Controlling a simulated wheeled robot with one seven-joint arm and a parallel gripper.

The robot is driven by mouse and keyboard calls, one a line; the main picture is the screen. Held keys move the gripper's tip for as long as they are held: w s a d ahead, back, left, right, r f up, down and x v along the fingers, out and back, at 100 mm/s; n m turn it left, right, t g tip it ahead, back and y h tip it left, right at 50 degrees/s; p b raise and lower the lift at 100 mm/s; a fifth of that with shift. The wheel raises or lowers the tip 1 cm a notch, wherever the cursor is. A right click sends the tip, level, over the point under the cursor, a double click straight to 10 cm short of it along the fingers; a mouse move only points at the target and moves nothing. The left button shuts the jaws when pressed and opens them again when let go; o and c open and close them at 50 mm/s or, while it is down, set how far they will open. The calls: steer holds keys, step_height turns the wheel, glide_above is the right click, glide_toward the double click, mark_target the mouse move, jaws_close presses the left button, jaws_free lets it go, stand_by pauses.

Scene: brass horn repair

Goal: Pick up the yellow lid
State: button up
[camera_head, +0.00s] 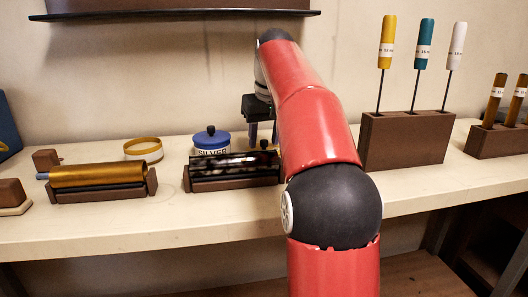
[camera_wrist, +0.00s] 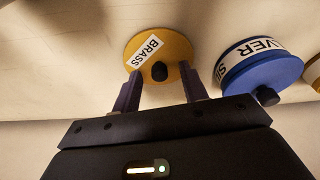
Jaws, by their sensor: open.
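The yellow lid (camera_wrist: 172,47) is a round disc with a black knob and a white BRASS label, lying on the bench in the wrist view. My gripper (camera_wrist: 160,72) is open, with one dark finger on each side of the lid's knob side. I cannot tell whether the fingers touch the lid. In the head view my gripper (camera_head: 263,139) points down behind the dark glossy tube, and the lid is mostly hidden there by the tube and my arm.
A blue SILVER jar (camera_head: 211,141) stands left of my gripper. An open yellow-rimmed jar (camera_head: 143,150) is farther left. A brass tube (camera_head: 98,176) and a dark tube (camera_head: 233,163) lie in wooden cradles. A tool block (camera_head: 407,139) stands right. A shelf (camera_head: 180,14) hangs above.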

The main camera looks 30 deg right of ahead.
jaws_close()
steer(key=shift+r, duration=0.1)
